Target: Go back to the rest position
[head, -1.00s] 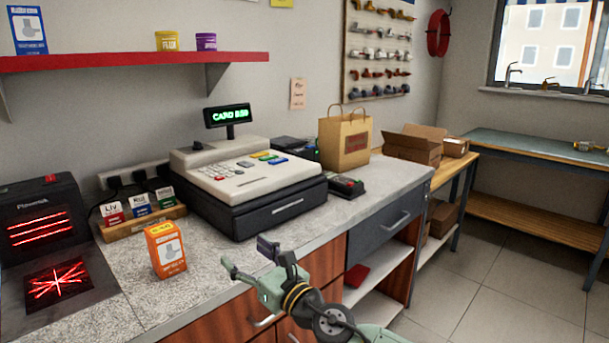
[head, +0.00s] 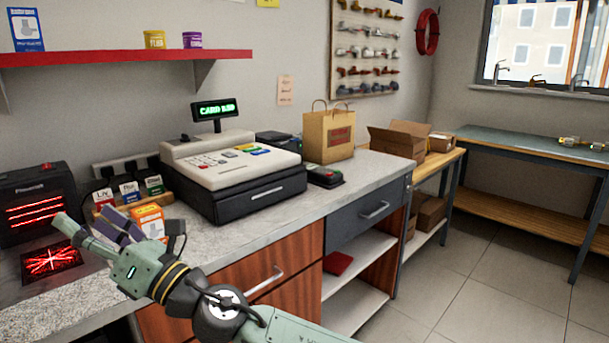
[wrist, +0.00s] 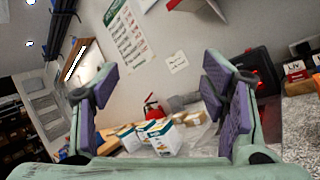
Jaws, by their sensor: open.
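My gripper (head: 90,226) is at the left of the head view, above the counter and in front of the scanner. Its fingers point left and hold nothing. In the wrist view my gripper (wrist: 160,105) shows two green fingers with purple pads, spread wide apart with nothing between them. The orange box (head: 149,220) stands on the counter just behind my gripper, partly hidden by it. I cannot tell whether they touch.
The counter (head: 350,183) carries a scanner (head: 35,205), a cash register (head: 235,175), a card terminal (head: 325,176) and a paper bag (head: 329,135). A red shelf (head: 120,58) hangs above. Open floor (head: 465,270) lies at the right. A fire extinguisher (wrist: 152,108) shows beyond the fingers.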

